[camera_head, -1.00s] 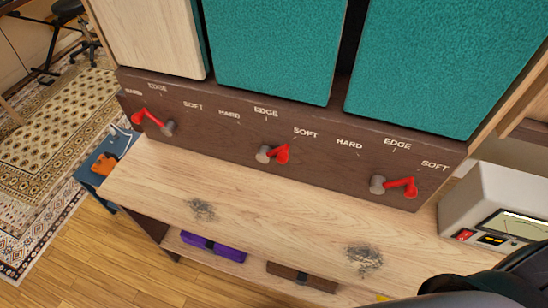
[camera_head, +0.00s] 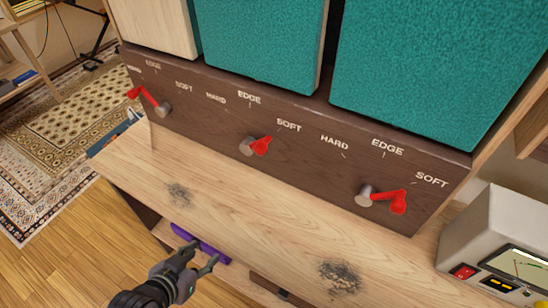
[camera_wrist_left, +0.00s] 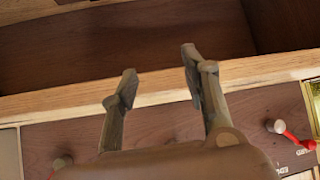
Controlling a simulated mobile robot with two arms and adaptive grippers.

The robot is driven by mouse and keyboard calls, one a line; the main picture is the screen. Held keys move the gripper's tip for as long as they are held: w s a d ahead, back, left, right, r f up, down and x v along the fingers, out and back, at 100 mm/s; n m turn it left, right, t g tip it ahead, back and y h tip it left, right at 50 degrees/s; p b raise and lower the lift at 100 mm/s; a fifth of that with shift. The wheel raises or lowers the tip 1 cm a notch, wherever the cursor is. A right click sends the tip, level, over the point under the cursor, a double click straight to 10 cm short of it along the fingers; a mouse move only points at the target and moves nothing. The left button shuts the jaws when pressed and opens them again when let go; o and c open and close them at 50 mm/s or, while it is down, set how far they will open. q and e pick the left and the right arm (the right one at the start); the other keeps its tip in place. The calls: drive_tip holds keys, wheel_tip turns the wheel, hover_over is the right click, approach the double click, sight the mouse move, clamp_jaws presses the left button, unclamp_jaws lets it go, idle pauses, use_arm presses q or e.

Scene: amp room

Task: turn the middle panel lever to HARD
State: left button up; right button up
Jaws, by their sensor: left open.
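The middle panel lever (camera_head: 262,146) is red on a grey knob and points right, towards its SOFT mark (camera_head: 288,125). Its HARD mark (camera_head: 216,98) is up and left of the knob. The left lever (camera_head: 147,98) points up-left to HARD; the right lever (camera_head: 392,200) points right, towards SOFT. My left gripper (camera_head: 203,252) is open and empty, below and left of the middle lever, apart from it, near the wooden ledge's front. In the left wrist view, its open fingers (camera_wrist_left: 158,70) have nothing between them; a red lever (camera_wrist_left: 292,138) shows at right. My right gripper is out of view.
The wooden ledge (camera_head: 235,225) below the brown panel (camera_head: 310,165) has two dark smudges and no objects. A purple item (camera_head: 183,232) lies on the lower shelf. A white meter box (camera_head: 490,240) stands at the right. Teal padded panels (camera_head: 265,45) rise above.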

use_arm(q)
drive_tip(key=w+d+r+m+t+h, duration=0.1)
drive_tip(key=d+r+t+h, duration=0.2)
drive_tip(key=r, duration=0.5)
drive_tip(key=m+t+h, duration=0.1)
drive_tip(key=t+h, duration=0.2)
approach(257, 153)
drive_tip(key=p+x, duration=0.2)
drive_tip(key=x, duration=0.8)
drive_tip(key=shift+w+d, duration=0.2)
drive_tip(key=shift+c, duration=0.6)
clamp_jaws()
